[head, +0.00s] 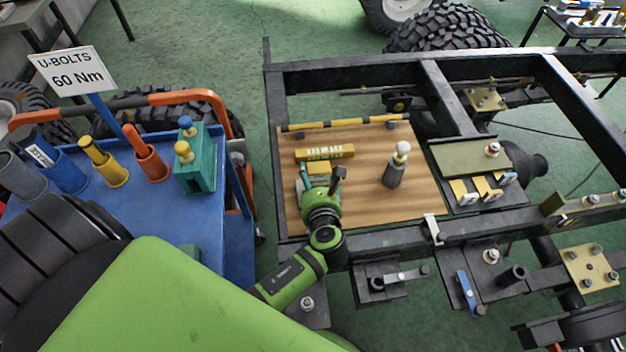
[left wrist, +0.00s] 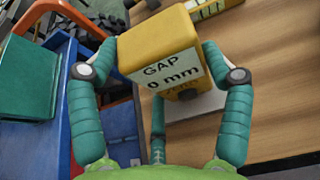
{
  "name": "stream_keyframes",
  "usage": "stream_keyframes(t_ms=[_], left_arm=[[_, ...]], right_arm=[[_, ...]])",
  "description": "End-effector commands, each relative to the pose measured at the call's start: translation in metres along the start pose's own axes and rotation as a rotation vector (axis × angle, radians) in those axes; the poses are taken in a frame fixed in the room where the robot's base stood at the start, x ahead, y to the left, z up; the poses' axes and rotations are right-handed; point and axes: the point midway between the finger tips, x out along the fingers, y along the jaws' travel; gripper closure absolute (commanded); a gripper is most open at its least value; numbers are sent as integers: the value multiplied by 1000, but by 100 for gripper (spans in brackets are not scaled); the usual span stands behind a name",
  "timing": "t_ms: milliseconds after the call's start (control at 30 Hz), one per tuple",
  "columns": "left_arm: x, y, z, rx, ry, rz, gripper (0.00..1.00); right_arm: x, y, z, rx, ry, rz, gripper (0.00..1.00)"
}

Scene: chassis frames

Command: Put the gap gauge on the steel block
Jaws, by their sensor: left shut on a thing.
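The gap gauge (left wrist: 160,55) is a yellow block with a pale label reading "GAP" and "0 mm". My left gripper (left wrist: 157,75) is shut on it, one teal finger on each side. In the head view the gauge (head: 318,167) shows partly beyond my left gripper (head: 321,183), over the wooden board. A pale grey slab, which looks like the steel block (left wrist: 196,106), lies just below the gauge in the left wrist view. The gauge hides part of it, and I cannot tell whether the two touch. My right gripper is not in view.
A yellow lettered bar (head: 325,152) lies behind the gauge on the wooden board (head: 415,205). A grey cylinder with a pale knob (head: 395,170) stands to the right. Dark chassis rails (head: 480,228) surround the board. A blue cart (head: 130,215) with coloured tools stands at left.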

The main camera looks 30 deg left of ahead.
Motion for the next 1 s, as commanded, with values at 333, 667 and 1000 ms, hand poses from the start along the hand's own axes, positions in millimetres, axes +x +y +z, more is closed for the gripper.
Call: stream_keyframes(t_ms=[333, 667, 1000], left_arm=[[2, 0, -3, 0, 0, 0, 0], [-2, 0, 1, -1, 0, 0, 0], [-68, 0, -2, -3, 4, 0, 0]], right_arm=[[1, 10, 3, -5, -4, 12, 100], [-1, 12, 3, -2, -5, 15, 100], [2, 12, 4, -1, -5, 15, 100]])
